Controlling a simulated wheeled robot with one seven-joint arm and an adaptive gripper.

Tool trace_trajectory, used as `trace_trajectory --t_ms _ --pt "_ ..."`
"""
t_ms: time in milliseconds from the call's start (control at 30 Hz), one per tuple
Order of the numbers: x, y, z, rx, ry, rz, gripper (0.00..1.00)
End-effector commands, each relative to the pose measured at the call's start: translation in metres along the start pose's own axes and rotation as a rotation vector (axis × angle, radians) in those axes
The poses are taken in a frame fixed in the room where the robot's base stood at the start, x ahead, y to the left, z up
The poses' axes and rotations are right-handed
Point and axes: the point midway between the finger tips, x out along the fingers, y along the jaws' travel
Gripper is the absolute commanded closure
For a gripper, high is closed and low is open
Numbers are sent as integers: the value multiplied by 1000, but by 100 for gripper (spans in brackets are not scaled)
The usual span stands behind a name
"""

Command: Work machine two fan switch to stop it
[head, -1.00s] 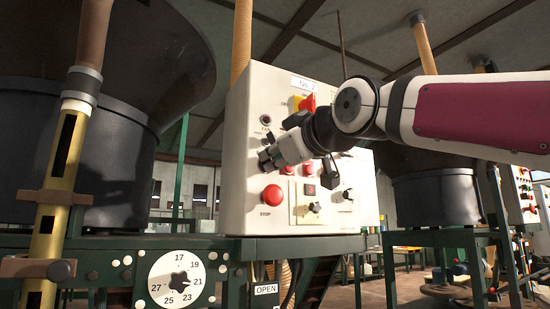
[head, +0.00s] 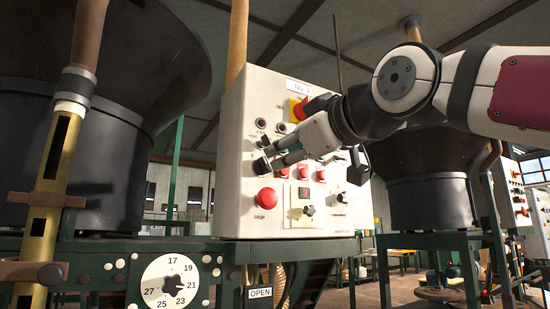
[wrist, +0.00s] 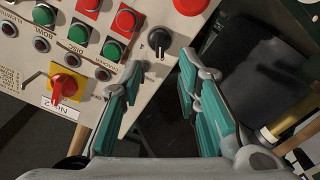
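The white control panel (head: 236,190) labelled No. 2 stands in the middle of the head view. Its black rotary switch (head: 261,165) is at the lower left of the panel, above the red stop button (head: 265,198). I take this to be the fan switch; its label is not readable. In the wrist view the black switch (wrist: 159,39) lies just ahead of the gap between my fingertips. My gripper (head: 268,156) is open with nothing in it, its teal fingers (wrist: 160,70) apart on either side of the switch's line. Contact with the switch cannot be told.
A red-and-yellow main switch (head: 299,110) sits at the panel's top. Green and red buttons (wrist: 114,48) lie beside my left finger. Large dark bowls (head: 70,150) stand to the left and right.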

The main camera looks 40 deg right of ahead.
Motion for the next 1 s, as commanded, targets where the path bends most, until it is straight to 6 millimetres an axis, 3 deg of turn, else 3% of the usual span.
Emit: trace_trajectory --t_ms 100,300,1000 --pt "-23 0 0 0 1 1 70" --pt "-45 0 0 0 1 1 70" --pt "-49 -1 0 0 -1 -1 70"
